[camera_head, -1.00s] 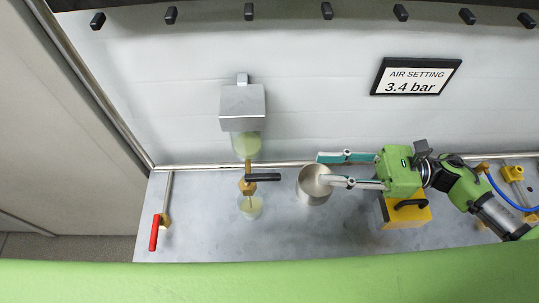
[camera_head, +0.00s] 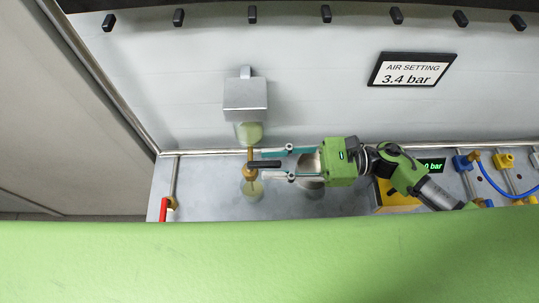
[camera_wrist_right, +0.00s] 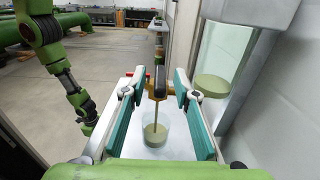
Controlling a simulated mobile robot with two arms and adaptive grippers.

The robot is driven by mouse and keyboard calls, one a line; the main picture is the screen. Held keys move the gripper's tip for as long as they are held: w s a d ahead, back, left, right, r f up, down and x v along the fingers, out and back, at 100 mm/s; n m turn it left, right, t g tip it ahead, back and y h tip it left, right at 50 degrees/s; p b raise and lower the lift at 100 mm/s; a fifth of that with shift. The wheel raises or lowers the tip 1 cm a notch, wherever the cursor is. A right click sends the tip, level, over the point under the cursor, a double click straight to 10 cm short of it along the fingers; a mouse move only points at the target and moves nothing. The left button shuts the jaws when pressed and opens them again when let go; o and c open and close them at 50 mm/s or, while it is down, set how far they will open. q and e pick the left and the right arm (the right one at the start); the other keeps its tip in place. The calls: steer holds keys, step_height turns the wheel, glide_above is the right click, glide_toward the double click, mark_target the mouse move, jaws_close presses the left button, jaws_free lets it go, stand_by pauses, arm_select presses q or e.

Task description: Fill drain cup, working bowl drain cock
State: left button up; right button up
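The working bowl (camera_head: 249,132) hangs under a grey metal block and holds pale green liquid. Its brass drain cock (camera_head: 250,155) has a black lever (camera_head: 266,164) pointing right. Below stands the clear drain cup (camera_head: 252,190) with greenish liquid in it. In the right wrist view a thin brown column runs from the cock down into the cup (camera_wrist_right: 155,136). My right gripper (camera_head: 288,163) is open, one finger on each side of the lever, with visible gaps. In the right wrist view, my left arm shows at the left; its gripper (camera_wrist_right: 88,113) is too small to judge.
A metal pot (camera_head: 308,165) stands partly hidden behind my right gripper. A yellow box (camera_head: 392,197) stands to its right, with a blue hose (camera_head: 496,186) farther right. A red-handled valve (camera_head: 164,208) is at the left. The back wall carries a sign (camera_head: 412,70).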

steer(key=shift+a, duration=0.65)
jaws_close()
